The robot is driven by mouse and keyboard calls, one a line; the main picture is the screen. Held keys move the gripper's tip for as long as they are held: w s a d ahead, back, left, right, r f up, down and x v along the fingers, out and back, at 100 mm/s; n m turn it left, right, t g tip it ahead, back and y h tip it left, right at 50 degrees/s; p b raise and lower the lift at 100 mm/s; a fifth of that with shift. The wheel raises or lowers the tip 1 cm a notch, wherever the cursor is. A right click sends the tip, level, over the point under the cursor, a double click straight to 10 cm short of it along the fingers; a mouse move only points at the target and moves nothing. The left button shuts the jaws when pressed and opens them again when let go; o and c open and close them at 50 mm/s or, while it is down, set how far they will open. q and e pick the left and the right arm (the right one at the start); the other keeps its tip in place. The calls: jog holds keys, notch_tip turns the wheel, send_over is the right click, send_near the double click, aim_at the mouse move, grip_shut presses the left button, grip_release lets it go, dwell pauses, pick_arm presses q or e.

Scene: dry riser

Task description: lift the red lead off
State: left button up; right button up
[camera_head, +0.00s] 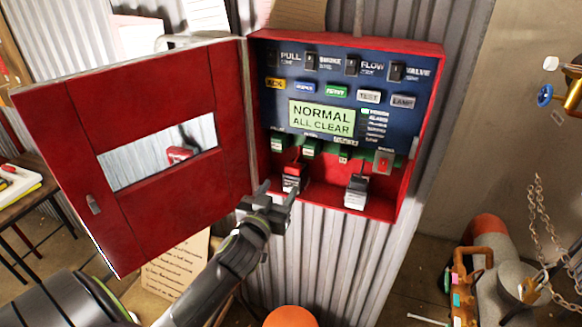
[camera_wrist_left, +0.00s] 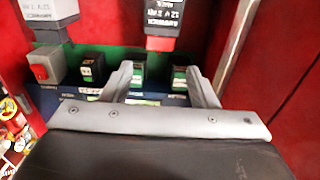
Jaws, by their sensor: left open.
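The open red cabinet (camera_head: 434,100) holds two small batteries at its bottom. The left battery (camera_head: 291,186) has a red piece on top, which looks like the red lead (camera_head: 295,170); it also shows as a red block at the top of the left wrist view (camera_wrist_left: 160,43). The right battery (camera_head: 356,192) has a grey and black top. My left gripper (camera_head: 275,195) is open and empty, just in front of and below the left battery. In the left wrist view its fingers (camera_wrist_left: 163,90) are apart, with green terminal blocks beyond them. My right gripper is out of view.
The cabinet door (camera_head: 60,110) stands open at left, close to my left arm. A panel with a display (camera_head: 321,117) fills the upper cabinet. A red switch (camera_head: 383,161) sits at lower right. The cabinet's side walls and bottom edge bound the space.

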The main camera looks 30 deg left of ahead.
aim_at(292, 170)
pick_arm(q)
jog(key=p+x, duration=0.1)
jog(key=x, duration=0.8)
jog(key=shift+a+p, duration=0.1)
jog(key=shift+p, duration=0.2)
jog(key=shift+c, duration=0.2)
